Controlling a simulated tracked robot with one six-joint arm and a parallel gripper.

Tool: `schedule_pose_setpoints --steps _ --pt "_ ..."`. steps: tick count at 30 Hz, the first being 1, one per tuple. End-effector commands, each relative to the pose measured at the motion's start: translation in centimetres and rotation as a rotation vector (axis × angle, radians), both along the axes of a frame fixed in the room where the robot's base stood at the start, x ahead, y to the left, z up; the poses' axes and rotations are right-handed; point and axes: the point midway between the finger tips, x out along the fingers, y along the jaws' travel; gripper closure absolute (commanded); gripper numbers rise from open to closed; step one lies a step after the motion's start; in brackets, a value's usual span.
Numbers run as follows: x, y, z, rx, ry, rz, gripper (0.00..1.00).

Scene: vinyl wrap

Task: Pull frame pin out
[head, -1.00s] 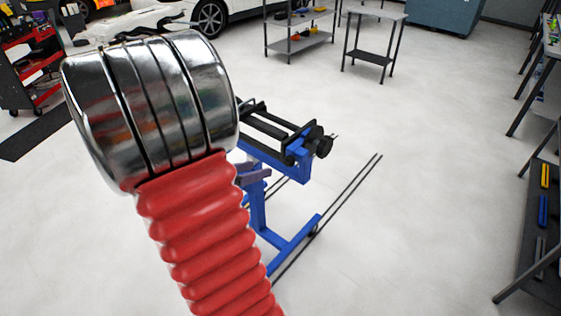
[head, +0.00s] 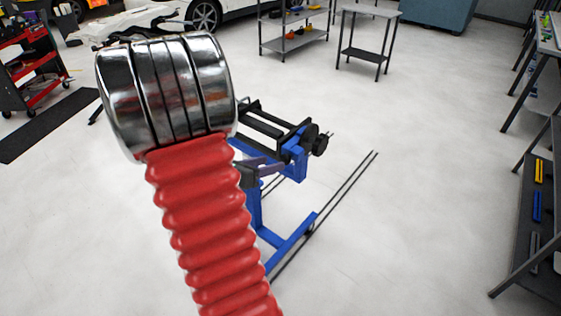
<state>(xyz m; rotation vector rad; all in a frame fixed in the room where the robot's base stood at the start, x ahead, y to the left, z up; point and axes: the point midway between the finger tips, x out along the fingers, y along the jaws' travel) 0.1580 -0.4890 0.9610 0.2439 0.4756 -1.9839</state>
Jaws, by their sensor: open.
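A blue frame (head: 284,237) with black rollers (head: 262,122) across its top stands on the floor just right of my arm. A black round knob (head: 320,145) sits at the right end of its top. I cannot make out which part is the pin. My red ribbed arm and its chrome joint cover the left side of the frame. A small purple-grey piece (head: 262,163) shows beside the joint, in front of the post; I cannot tell what it belongs to. I cannot make out my gripper; the arm may hide it.
Two thin dark rails (head: 345,192) run along the floor by the frame. A grey shelf (head: 293,33) and a small table (head: 368,38) stand behind. A red tool cart (head: 30,60) is at left, racks (head: 537,210) at right.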

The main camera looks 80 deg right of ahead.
Motion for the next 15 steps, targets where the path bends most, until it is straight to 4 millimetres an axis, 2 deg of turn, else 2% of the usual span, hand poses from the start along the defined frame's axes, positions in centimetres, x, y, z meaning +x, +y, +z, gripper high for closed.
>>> schedule_pose_setpoints --steps 9,15 --pt "-2.1 -3.5 -1.7 0.002 0.001 -0.003 0.52" --pt "-2.8 -4.9 -2.2 0.0 0.001 -0.002 0.52"
